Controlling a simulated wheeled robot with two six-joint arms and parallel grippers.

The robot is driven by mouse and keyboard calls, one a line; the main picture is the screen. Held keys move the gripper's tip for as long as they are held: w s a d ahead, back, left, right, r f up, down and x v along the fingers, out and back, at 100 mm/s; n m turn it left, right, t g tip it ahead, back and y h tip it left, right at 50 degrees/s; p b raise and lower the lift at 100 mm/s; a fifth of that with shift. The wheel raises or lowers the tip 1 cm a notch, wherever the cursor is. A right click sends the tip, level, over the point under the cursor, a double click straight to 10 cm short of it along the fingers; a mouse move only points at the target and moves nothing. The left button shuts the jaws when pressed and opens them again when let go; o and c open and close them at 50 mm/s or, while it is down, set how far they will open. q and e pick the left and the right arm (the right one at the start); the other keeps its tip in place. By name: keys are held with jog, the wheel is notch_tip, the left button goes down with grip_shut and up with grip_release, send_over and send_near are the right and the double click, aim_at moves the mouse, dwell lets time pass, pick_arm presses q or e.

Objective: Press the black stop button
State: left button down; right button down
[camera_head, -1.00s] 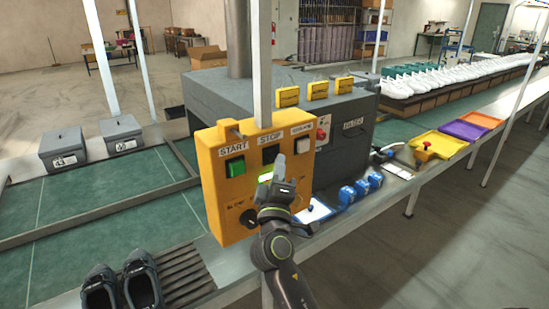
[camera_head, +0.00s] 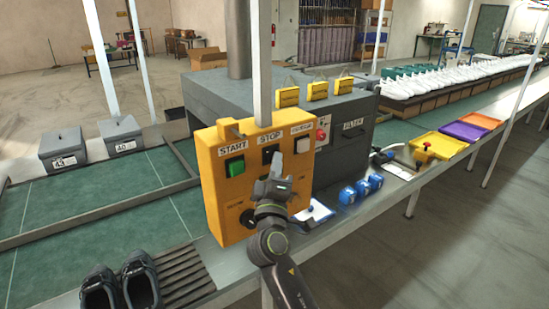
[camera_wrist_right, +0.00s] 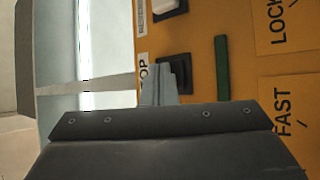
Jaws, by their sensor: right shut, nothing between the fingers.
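The black stop button (camera_head: 268,154) sits under the STOP label on the yellow control box (camera_head: 226,205), between the green start button (camera_head: 235,167) and a white button (camera_head: 302,145). My right gripper (camera_head: 275,166) is shut and empty, its tips in front of the lower right part of the stop button. In the right wrist view, the black button (camera_wrist_right: 178,62) shows beside and behind the tips of my right gripper (camera_wrist_right: 164,72), which overlap its lower part. I cannot tell whether they touch it. My left gripper is not in view.
Dark shoes (camera_head: 120,285) are at the lower left. The space in front of the box is free.

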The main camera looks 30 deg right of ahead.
dwell(0.3)
jog(key=shift+s, duration=0.95)
jog(key=shift+s+d+p, duration=0.15)
jog(key=shift+s+p, duration=0.15)
jog(key=shift+s, duration=0.95)
jog(key=shift+s+d+p, duration=0.1)
jog(key=shift+s+p, duration=0.15)
jog(key=shift+s, duration=1)
